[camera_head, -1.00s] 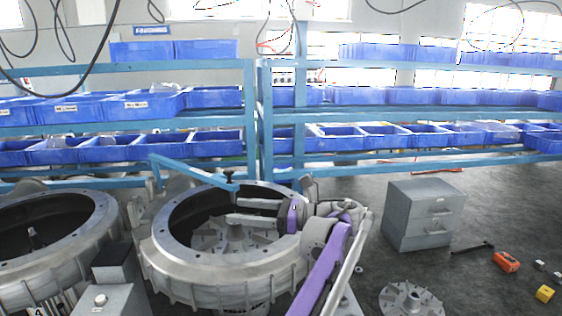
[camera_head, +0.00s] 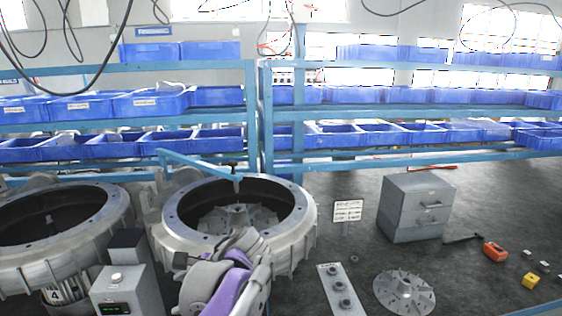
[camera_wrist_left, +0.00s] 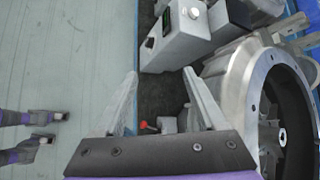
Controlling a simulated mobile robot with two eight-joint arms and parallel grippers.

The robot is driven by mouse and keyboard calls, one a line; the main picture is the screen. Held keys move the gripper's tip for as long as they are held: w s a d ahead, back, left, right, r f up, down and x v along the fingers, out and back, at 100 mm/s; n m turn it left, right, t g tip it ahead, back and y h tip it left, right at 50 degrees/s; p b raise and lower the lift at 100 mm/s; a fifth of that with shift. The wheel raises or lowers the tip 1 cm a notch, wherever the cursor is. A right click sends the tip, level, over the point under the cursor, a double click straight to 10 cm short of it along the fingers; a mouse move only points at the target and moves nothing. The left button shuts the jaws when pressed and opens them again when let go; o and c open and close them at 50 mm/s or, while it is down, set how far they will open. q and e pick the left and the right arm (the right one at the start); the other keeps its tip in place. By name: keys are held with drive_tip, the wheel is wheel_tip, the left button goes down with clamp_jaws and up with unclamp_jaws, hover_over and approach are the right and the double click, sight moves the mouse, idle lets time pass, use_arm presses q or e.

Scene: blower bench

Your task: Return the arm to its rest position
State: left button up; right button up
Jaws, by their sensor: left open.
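In the head view my left arm (camera_head: 228,283), grey and purple, comes up from the bottom edge in front of the round metal blower housing (camera_head: 300,228). Its fingers cannot be made out there. In the left wrist view my left gripper (camera_wrist_left: 161,85) has its two pale fingers wide apart with nothing between them. The grey control box (camera_wrist_left: 178,38) lies beyond the fingertips, and a housing (camera_wrist_left: 236,82) is at the right. A finned impeller (camera_head: 262,217) sits inside the housing in the head view. My right gripper is not seen.
A second housing (camera_head: 112,228) stands at the left, beside the control box (camera_head: 128,293). A loose impeller (camera_head: 405,291), a plate with knobs (camera_head: 341,291) and a drawer cabinet (camera_head: 415,208) are at the right. A blue bar (camera_head: 195,163) reaches over the housing. Bin shelves stand behind.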

use_arm(q)
drive_tip(key=s+d+f+n+t+h, duration=0.3)
drive_tip(key=s+f+n+h, duration=0.6)
drive_tip(key=s+f+n, duration=0.4)
drive_tip(key=s+f, duration=0.5)
drive_tip(key=f, duration=0.1)
drive_tip(key=shift+s+d+f+n, duration=0.15)
drive_tip(key=shift+s+f+n, duration=0.05)
drive_tip(key=shift+s+n, duration=0.1)
